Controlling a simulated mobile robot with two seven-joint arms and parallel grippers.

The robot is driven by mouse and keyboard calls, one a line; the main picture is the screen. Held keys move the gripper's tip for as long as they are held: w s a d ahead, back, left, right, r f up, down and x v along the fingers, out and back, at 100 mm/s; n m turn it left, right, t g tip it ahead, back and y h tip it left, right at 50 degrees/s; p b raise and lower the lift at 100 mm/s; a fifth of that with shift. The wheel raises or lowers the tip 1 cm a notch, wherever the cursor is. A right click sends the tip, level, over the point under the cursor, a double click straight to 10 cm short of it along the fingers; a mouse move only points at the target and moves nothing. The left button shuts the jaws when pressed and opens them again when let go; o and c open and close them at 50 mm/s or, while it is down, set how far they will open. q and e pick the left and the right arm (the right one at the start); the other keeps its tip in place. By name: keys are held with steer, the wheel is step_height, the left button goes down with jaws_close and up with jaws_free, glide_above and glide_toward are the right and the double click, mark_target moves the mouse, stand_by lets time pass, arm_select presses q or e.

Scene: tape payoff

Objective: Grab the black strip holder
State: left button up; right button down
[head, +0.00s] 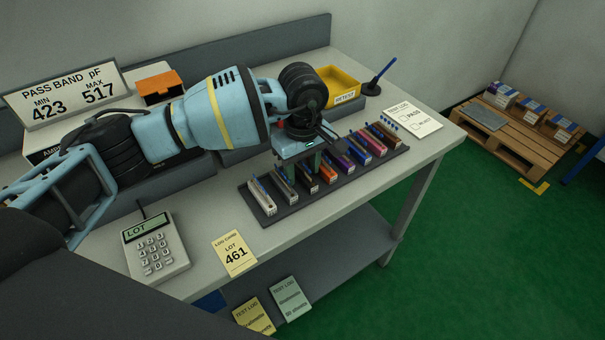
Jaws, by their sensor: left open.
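A dark rack (272,216) on the bench holds a row of several strip holders in different colours. A pale one (262,195) is at the left end, an orange one (327,173) near the middle and a brown one (385,133) at the far end. I cannot clearly tell which one is black; the holders near the middle are small and partly covered. My left gripper (315,163) is open above the middle of the row, pointing down. Its fingertips are close to the holders, and contact cannot be made out. My right gripper is not in view.
A yellow tray (343,98) and a pen stand (372,88) are behind the rack. A test log sheet (413,122) lies right of it. A keypad device (156,246) and a yellow lot card (234,253) lie left. The bench's front edge is close to the rack.

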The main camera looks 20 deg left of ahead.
arm_select(q)
jaws_close()
steer(key=shift+r, duration=0.15)
step_height(320, 180, up, 10)
steer(key=shift+f+b, duration=0.1)
steer(key=shift+b, duration=0.2)
stand_by(0.4)
